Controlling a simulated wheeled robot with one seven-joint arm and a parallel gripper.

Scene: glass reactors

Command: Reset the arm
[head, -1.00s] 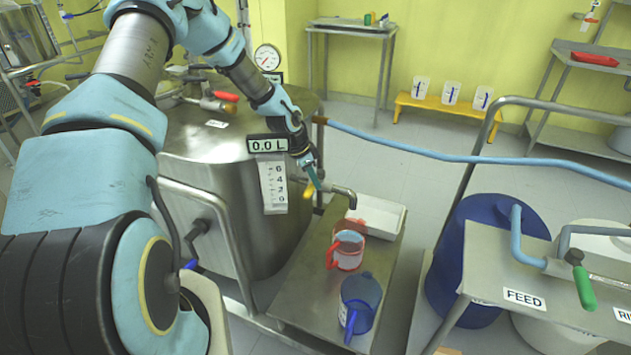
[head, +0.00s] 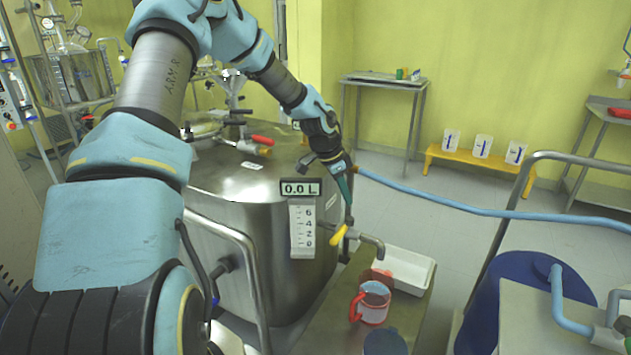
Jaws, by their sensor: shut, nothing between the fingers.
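My gripper (head: 347,215) is in the middle of the head view, pointing down, shut and empty. Its tip is just above the yellow valve handle (head: 339,236) on the tank's outlet spout (head: 370,242); I cannot tell whether they touch. My arm reaches over from the left and covers part of the steel tank (head: 235,225). The tank carries a display (head: 301,188) reading 0.0 L and a white scale (head: 302,228).
A red-handled jug (head: 373,304) and a white tray (head: 405,272) sit on a low steel table below the spout. A blue jug (head: 385,342) is cut off at the bottom edge. A blue hose (head: 450,203) runs right. A blue drum (head: 510,290) stands lower right.

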